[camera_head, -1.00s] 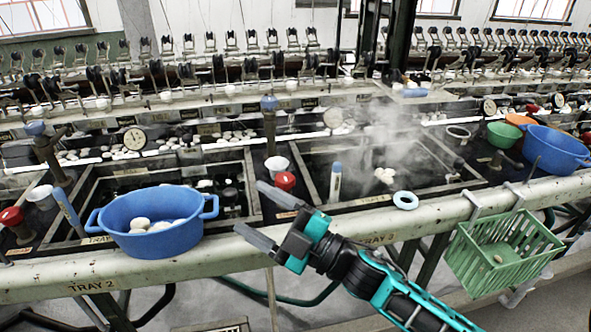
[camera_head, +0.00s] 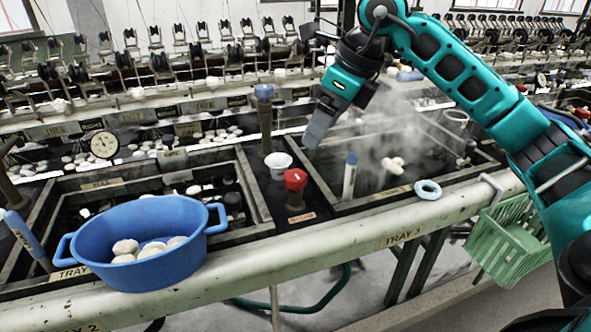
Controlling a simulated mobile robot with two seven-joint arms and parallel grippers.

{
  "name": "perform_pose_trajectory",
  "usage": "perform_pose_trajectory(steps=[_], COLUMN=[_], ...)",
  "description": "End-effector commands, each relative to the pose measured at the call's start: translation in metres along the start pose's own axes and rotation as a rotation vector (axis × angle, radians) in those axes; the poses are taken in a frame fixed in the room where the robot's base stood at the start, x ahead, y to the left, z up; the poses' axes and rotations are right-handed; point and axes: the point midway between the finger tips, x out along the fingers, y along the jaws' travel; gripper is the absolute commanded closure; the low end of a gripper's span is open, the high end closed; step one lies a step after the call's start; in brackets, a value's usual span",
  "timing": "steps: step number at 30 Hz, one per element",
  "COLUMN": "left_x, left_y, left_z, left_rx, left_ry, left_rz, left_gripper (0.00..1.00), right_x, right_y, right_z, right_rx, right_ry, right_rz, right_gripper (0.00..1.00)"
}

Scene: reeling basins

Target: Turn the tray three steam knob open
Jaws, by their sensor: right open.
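The red knob (camera_head: 296,179) stands on the dark strip at the left of the tray three basin (camera_head: 403,200), with a small orange label in front of it. My right gripper (camera_head: 313,142) points down above and behind the red knob, apart from it. Its grey fingers overlap in this view, and it holds nothing; it is open. The "TRAY 3" label (camera_head: 403,238) is on the front rail. My left gripper is not in view.
A white cup (camera_head: 278,162) and a tall blue-topped post (camera_head: 265,120) stand behind the knob. A blue-capped white stick (camera_head: 350,176) stands to its right. A blue tub (camera_head: 135,235) of cocoons sits at the left. A green basket (camera_head: 508,240) hangs from the rail; steam rises over tray three.

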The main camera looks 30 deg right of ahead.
Motion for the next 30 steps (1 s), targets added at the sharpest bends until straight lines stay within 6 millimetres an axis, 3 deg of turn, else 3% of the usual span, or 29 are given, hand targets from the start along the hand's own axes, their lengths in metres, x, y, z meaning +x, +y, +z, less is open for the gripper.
perform_pose_trajectory(steps=[9, 15, 21, 30], left_x=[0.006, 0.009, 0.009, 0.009], left_y=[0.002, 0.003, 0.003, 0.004], left_z=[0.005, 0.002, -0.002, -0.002], left_rx=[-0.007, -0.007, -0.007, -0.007], left_ry=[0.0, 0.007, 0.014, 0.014], left_rz=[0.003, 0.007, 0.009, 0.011], left_gripper=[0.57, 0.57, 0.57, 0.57], right_x=[0.068, 0.101, 0.116, 0.117], right_y=[0.002, 0.003, 0.002, 0.002], right_z=[-0.001, 0.0, 0.0, 0.0], right_rx=[-0.002, -0.001, -0.001, -0.002], right_ry=[0.001, -0.001, -0.002, -0.003], right_rz=[0.008, 0.008, 0.007, 0.006], right_gripper=[0.27, 0.27, 0.27, 0.27])
